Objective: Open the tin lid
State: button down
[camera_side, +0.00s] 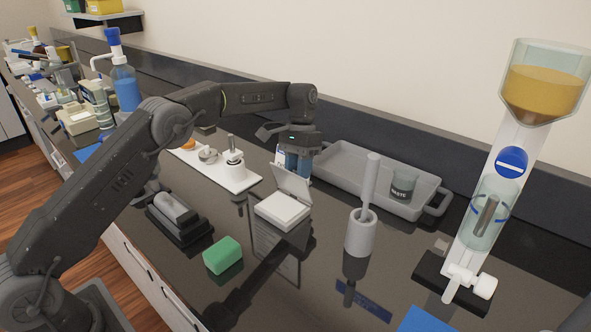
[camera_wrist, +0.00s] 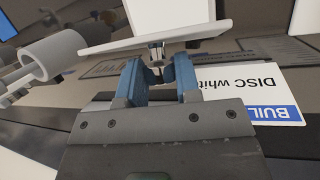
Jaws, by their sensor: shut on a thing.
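The white tin (camera_side: 281,212) sits on the dark bench in the side view. Its lid (camera_side: 291,183) is raised and tilted up at the back edge, well apart from the base. My gripper (camera_side: 298,170) is behind the raised lid, with its blue fingers pointing down. In the wrist view, the two blue fingers (camera_wrist: 158,78) are close together at a small tab under a tilted white slab, which appears to be the lid (camera_wrist: 120,46). The fingers partly hide the tab.
A grey tray (camera_side: 335,178) with a waste beaker (camera_side: 402,187) lies behind. A white mortar-like holder (camera_side: 361,237) stands right, a green block (camera_side: 222,256) in front, and a white rack (camera_side: 240,181) left. A label card (camera_wrist: 262,97) lies near my gripper.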

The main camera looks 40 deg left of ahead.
jog(key=shift+w+f+g, duration=0.1)
jog(key=shift+w+g, duration=0.3)
jog(key=shift+w, duration=0.1)
jog(key=shift+g, duration=0.3)
jog(key=c, duration=0.8)
grip_release()
jog(key=shift+s+r+t, duration=0.2)
jog(key=shift+t, duration=0.2)
